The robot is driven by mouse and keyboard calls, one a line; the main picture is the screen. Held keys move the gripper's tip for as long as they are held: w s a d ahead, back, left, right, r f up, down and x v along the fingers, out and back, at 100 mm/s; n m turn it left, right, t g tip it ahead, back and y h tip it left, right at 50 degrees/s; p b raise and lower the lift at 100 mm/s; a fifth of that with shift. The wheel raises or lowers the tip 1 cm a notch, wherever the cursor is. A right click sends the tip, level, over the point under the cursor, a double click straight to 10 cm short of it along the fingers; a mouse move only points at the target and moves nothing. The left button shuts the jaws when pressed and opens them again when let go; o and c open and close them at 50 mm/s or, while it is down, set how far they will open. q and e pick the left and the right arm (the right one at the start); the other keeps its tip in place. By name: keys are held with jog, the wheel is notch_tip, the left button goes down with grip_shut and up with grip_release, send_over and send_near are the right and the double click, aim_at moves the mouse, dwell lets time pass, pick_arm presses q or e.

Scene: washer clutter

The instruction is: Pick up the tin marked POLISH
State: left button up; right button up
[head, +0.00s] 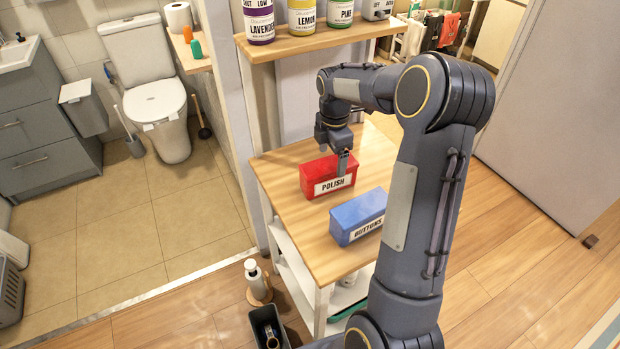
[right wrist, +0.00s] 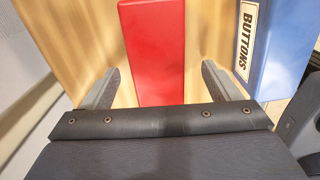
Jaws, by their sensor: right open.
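The red tin marked POLISH (head: 318,176) stands on the wooden top of a small table (head: 290,215). In the right wrist view its red lid (right wrist: 153,45) lies between the two spread fingers, with a gap on each side. My right gripper (head: 342,160) is over the tin, pointing down, open and empty; it also shows in the right wrist view (right wrist: 165,88). One finger shows in front of the tin's label side in the head view. I cannot tell how far down the fingers reach. My left gripper is not in view.
A blue tin marked BUTTONS (head: 350,210) stands close by on the same table; it is right of the fingers in the right wrist view (right wrist: 285,40).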

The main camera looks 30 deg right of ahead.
jog(key=f, duration=0.7)
jog(key=shift+w+a, duration=0.2)
jog(key=shift+w, duration=0.05)
jog(key=c, duration=1.1)
